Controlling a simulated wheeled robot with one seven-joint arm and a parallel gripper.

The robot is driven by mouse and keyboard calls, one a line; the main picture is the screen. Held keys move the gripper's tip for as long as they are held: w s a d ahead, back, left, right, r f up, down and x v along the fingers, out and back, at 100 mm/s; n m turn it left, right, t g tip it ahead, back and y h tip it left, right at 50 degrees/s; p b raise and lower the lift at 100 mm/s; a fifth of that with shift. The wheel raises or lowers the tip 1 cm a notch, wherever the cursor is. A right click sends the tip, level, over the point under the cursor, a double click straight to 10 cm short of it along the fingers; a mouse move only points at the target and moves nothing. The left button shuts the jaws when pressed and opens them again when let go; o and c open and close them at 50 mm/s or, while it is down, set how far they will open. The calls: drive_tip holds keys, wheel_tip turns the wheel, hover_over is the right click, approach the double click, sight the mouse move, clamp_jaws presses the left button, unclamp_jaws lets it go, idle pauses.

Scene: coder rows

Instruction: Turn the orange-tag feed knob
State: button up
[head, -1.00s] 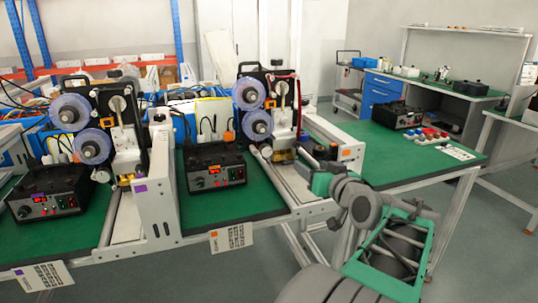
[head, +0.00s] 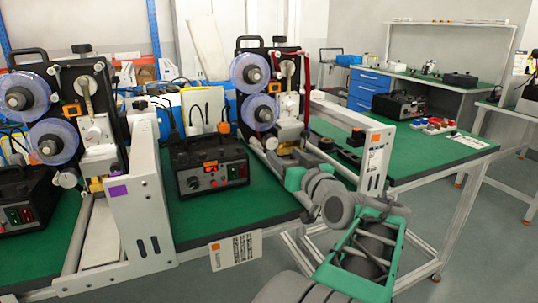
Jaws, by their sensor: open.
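The control box with the orange tag (head: 211,164) is a black unit (head: 207,153) on the green bench, left of the middle in the head view. A small round knob (head: 193,182) is on the left of its front panel, beside a red display. The labelled text is too small to read. My gripper (head: 292,166) is right of this box, low beside the right coder, at the end of my grey and green arm. It is open and apart from the knob; its fingertips are hard to make out against the machine.
The right coder (head: 258,107) with purple reels stands behind my gripper. A white bracket with a purple tag (head: 135,205) rises left of the box, and a white orange-tagged bracket (head: 375,155) stands to the right. Green bench top is clear before the box.

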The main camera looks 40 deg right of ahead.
sight(272, 144)
drive_tip(key=x, duration=0.7)
drive_tip(key=shift+w+d+f, duration=0.15)
drive_tip(key=shift+w+d, duration=0.15)
drive_tip(key=shift+w, duration=0.05)
clamp_jaws()
drive_tip(key=shift+m, duration=0.3)
